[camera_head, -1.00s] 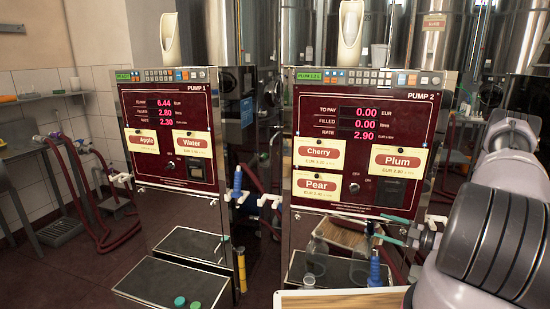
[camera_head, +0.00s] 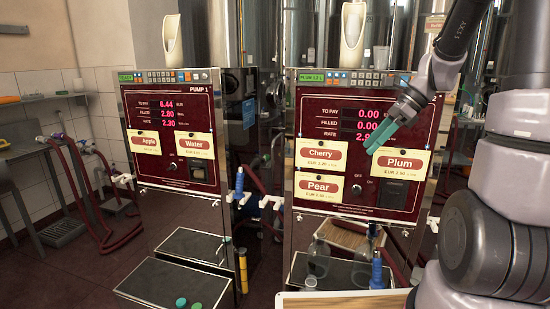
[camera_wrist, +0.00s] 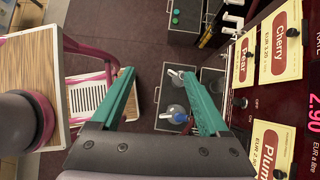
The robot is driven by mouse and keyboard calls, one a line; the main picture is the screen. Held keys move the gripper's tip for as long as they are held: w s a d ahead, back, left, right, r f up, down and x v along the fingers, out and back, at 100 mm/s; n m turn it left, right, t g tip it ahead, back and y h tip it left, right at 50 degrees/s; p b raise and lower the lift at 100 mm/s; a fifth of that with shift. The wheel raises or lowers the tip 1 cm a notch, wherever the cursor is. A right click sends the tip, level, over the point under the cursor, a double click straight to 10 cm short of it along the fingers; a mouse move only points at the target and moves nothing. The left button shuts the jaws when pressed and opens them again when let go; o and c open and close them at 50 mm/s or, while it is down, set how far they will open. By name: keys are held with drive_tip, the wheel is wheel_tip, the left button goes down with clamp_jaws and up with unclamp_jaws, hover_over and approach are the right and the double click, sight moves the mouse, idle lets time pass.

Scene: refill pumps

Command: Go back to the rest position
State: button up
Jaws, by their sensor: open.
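My gripper (camera_head: 388,140) is raised in front of the panel of pump 2 (camera_head: 330,100), over its lower right display area. Its teal fingers also show in the wrist view (camera_wrist: 160,100), spread apart with nothing between them. They point down and left in the head view. The panel carries the Cherry (camera_head: 320,154), Pear (camera_head: 318,187) and Plum (camera_head: 399,162) labels. It reads 0.00 to pay and 0.00 filled; my gripper partly covers the rate.
Pump 1 (camera_head: 172,90) stands to the left, showing 6.44, 2.80 and 2.30. Clear bottles (camera_head: 318,257) stand low at pump 2, near a blue-topped one (camera_head: 376,270). A wooden-topped surface with a pale edge (camera_wrist: 25,75) lies left in the wrist view. Dark floor is open between.

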drive_tip(key=s+a+r+n+t+h, duration=0.1)
drive_tip(key=s+r+n+t+h, duration=0.4)
drive_tip(key=s+r+n, duration=0.7)
drive_tip(key=s+n+t, duration=0.1)
drive_tip(key=s+n, duration=0.1)
drive_tip(key=n, duration=0.2)
drive_tip(key=shift+s+r+n, duration=0.3)
drive_tip(key=shift+n, duration=0.1)
